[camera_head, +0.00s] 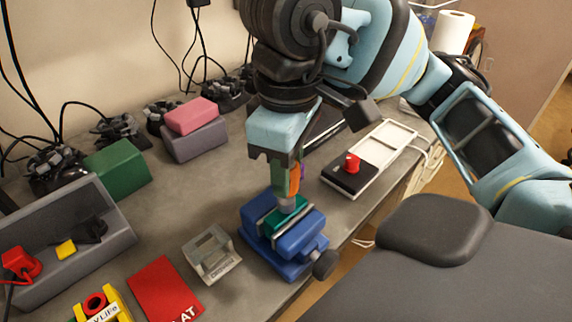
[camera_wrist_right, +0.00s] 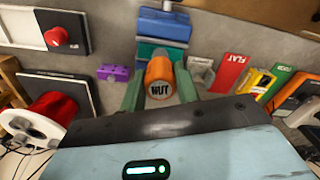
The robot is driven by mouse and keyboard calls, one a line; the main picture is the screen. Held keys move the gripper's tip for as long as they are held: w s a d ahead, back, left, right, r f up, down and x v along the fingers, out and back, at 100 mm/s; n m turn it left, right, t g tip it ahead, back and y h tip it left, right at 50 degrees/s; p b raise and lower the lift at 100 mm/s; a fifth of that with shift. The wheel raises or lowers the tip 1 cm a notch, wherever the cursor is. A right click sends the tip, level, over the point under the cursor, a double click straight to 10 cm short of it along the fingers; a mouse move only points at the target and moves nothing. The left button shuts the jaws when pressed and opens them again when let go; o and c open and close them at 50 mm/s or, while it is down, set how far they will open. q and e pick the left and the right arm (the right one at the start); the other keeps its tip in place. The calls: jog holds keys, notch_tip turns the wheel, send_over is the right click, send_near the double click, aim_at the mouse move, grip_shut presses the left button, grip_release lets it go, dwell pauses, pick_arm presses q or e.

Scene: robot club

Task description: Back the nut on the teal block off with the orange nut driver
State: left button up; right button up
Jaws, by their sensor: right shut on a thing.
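My right gripper (camera_head: 288,172) points down over the blue vise (camera_head: 268,240). It is shut on the orange nut driver (camera_head: 297,180), whose handle is mostly hidden by the fingers. In the right wrist view the driver's round end (camera_wrist_right: 160,86), marked NUT, sits between the two green fingers. The driver stands about upright, and its grey lower end comes down at the teal block (camera_head: 277,219). The block is held between the vise jaws and also shows in the wrist view (camera_wrist_right: 146,50). The nut is hidden under the driver; I cannot tell how fully they engage. My left gripper is out of view.
A grey open holder (camera_head: 212,255) and a red FLAT mat (camera_head: 164,290) lie left of the vise. A black box with a red knob (camera_head: 352,164) stands behind right. A grey bin (camera_head: 120,235) is at left. The vise is near the bench edge.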

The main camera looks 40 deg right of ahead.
jog(key=n, duration=0.4)
jog(key=shift+n, duration=0.4)
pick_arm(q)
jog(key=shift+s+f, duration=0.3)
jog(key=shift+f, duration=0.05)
pick_arm(e)
jog(key=o, duration=1.1)
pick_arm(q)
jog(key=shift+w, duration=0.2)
pick_arm(e)
jog(key=m, duration=0.5)
jog(key=m+p, duration=0.1)
jog(key=m, duration=0.3)
jog(key=shift+m, duration=0.3)
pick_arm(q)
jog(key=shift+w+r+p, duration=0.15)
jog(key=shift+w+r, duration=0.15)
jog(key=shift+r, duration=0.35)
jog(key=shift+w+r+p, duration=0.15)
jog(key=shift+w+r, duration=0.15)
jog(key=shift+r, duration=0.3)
pick_arm(e)
jog(key=m, duration=0.3)
